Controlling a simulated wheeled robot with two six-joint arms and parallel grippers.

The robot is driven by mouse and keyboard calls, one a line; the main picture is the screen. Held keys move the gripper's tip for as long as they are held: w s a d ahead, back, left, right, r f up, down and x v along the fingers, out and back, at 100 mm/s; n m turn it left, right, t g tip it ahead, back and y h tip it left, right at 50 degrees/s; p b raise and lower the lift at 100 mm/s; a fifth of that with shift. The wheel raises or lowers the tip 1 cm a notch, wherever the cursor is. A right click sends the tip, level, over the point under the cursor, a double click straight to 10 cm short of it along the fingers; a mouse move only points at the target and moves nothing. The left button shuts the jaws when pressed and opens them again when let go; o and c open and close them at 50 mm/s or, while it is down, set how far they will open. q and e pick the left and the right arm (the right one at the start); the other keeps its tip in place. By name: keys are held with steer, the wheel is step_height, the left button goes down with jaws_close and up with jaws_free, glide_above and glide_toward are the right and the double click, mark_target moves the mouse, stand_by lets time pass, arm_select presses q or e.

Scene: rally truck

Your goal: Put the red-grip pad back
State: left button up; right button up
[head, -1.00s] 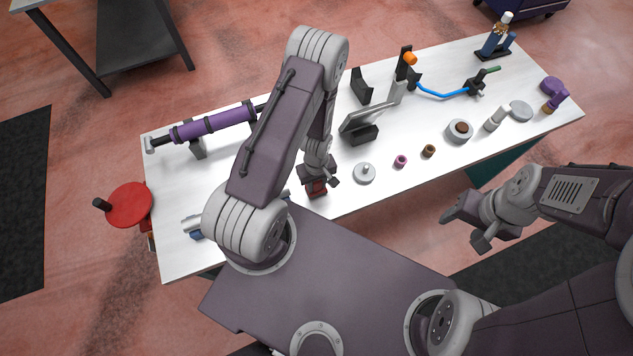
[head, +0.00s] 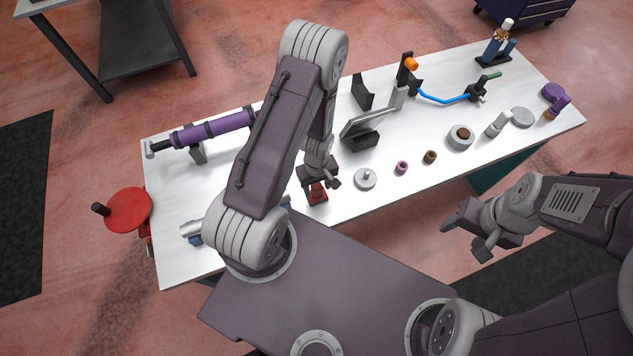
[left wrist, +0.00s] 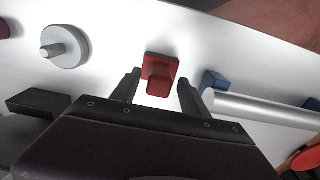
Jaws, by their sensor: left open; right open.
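The red-grip pad (head: 317,194) is on the white workbench near its front edge. In the left wrist view the pad (left wrist: 159,76) shows a red grip on a red, dark-edged plate. My left gripper (head: 321,182) is just above and beside it in the head view. In the left wrist view the open jaws (left wrist: 158,84) stand to either side of the pad, with gaps visible. Whether the tips are level with the grip, I cannot tell. My right gripper (head: 466,230) is open and empty in front of the bench.
A grey disc with a knob (head: 365,179) stands close right of the pad. A silver cylinder on blue supports (left wrist: 255,108) lies on its other side. A purple damper (head: 212,128) rests at the back left.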

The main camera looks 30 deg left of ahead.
arm_select(q)
steer(key=r, duration=0.6)
steer(key=shift+s+r+b, duration=0.1)
steer(key=shift+s+b, duration=0.2)
steer(key=shift+s, duration=0.05)
steer(key=s+d+r+m+t, duration=0.15)
steer(key=s+r+m, duration=0.25)
steer(key=r+m, duration=0.75)
steer(key=n+b, duration=0.2)
steer(key=b, duration=0.5)
glide_above(319, 199)
steer(key=s+d, duration=0.1)
steer(key=s, duration=0.2)
step_height(319, 199, down, 4)
steer(key=shift+s+r+p, duration=0.1)
steer(key=shift+r+p, duration=0.05)
steer(key=shift+p, duration=0.4)
